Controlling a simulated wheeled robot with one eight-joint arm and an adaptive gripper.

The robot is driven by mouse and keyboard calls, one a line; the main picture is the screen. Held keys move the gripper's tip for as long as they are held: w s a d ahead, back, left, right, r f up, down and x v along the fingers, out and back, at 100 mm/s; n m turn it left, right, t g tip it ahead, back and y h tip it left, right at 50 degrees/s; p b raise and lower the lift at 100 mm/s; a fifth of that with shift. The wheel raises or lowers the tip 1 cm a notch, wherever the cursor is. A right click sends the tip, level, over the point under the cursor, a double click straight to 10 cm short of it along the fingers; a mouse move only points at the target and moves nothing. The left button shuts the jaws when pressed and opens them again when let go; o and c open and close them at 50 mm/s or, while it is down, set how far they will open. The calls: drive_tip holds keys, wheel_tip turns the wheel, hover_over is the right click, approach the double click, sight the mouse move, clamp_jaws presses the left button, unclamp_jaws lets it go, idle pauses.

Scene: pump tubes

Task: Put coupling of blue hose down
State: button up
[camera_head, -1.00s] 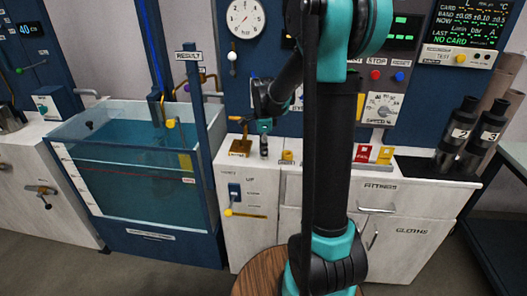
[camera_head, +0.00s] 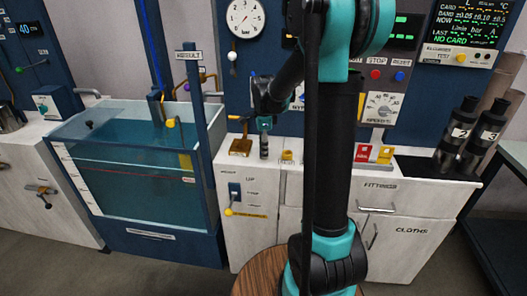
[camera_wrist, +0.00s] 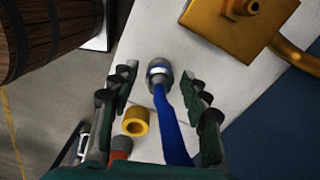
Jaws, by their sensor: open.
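The coupling (camera_wrist: 158,71) of the blue hose is a grey metal fitting with a blue and white band. In the wrist view it is between my two fingers, with a gap on each side. The blue hose (camera_wrist: 173,125) runs from it toward the bottom of that view. In the head view the coupling (camera_head: 264,146) appears upright on the white counter (camera_head: 283,175), just right of the brass block (camera_head: 240,147). My gripper (camera_wrist: 157,75) is open and empty; in the head view it (camera_head: 264,124) is just above the coupling.
The brass block (camera_wrist: 238,22) with its pipe is close by at the upper right of the wrist view. A yellow ring (camera_wrist: 136,122) and an orange-and-grey part (camera_wrist: 120,147) lie near the left finger. The water tank (camera_head: 130,175) stands left of the counter.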

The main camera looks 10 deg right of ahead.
wheel_tip(320, 180, up, 11)
drive_tip(key=s+d+f+n+t, duration=0.2)
drive_tip(key=s+f+n, duration=0.6)
drive_tip(key=s, duration=0.3)
drive_tip(key=s+d+f+n+t, duration=0.2)
drive_tip(key=s+f+n, duration=0.6)
drive_tip(key=s+n, duration=0.2)
drive_tip(key=shift+s+f+n, duration=0.3)
drive_tip(key=shift+s, duration=0.25)
drive_tip(key=shift+d, duration=0.1)
